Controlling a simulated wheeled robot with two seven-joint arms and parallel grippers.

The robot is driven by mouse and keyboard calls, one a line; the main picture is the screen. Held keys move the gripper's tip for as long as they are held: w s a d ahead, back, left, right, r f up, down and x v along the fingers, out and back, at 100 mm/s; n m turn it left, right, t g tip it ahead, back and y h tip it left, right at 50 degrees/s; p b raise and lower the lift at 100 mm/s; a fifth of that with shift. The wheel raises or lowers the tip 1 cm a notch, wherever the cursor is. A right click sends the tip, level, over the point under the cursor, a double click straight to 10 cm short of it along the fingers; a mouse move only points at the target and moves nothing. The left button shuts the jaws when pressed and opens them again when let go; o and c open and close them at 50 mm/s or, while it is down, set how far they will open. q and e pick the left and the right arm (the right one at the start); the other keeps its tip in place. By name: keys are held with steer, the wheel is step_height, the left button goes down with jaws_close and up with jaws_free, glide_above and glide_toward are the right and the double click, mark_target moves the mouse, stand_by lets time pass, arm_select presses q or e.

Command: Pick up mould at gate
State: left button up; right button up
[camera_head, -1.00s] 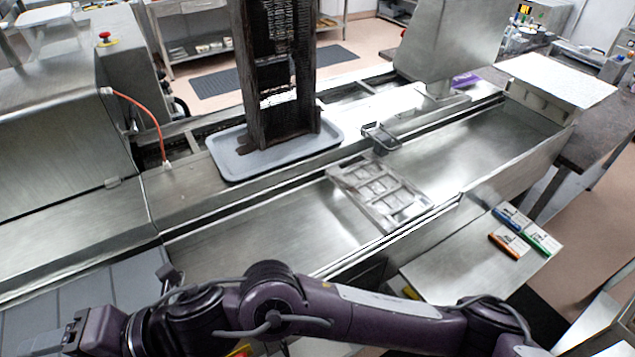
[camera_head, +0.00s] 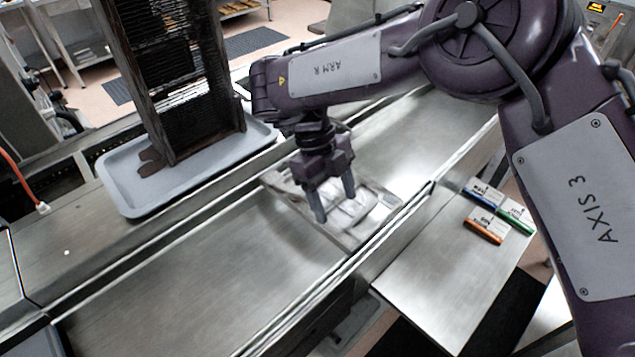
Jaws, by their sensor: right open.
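The mould (camera_head: 379,219) is a flat, shiny metal tray with several cavities. It lies on the steel conveyor channel (camera_head: 200,275) in the middle of the view. My right gripper (camera_head: 336,205) points down over the mould, its two fingers apart with nothing seen between them. The fingers and wrist hide part of the mould's far side. I cannot tell whether the fingertips touch it. The small dark gate at the channel's far side is not visible now, with my right arm across that area. My left gripper is not in view.
A grey tray (camera_head: 122,190) with a dark rack (camera_head: 175,75) stands behind the channel. Several small coloured boxes, one orange (camera_head: 484,232), lie on a steel side shelf (camera_head: 425,285) at the right. The channel left of the mould is clear.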

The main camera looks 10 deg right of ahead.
mark_target(349, 237)
steer(key=shift+w+d, duration=0.1)
steer(key=s, duration=0.2)
steer(key=s+p, duration=0.1)
steer(key=shift+s+d+f, duration=0.1)
steer(key=shift+d+f, duration=0.15)
steer(key=shift+d, duration=0.15)
steer(key=shift+s+d+f+p, duration=0.3)
steer(key=shift+s+f+p, duration=0.35)
steer(key=shift+s+f, duration=0.1)
steer(key=f, duration=0.1)
steer(key=f+p, duration=0.1)
steer(key=f, duration=0.1)
steer(key=shift+w+d, duration=0.3)
steer(key=shift+s+d+f, duration=0.1)
steer(key=shift+d+f, duration=0.05)
steer(key=shift+f, duration=0.35)
steer(key=shift+s, duration=0.15)
steer(key=c, duration=0.7)
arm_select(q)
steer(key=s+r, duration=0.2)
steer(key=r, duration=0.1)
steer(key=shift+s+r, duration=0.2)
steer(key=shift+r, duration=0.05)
arm_select(e)
steer(key=c, duration=0.5)
steer(key=shift+r, duration=0.1)
steer(key=shift+c, duration=0.2)
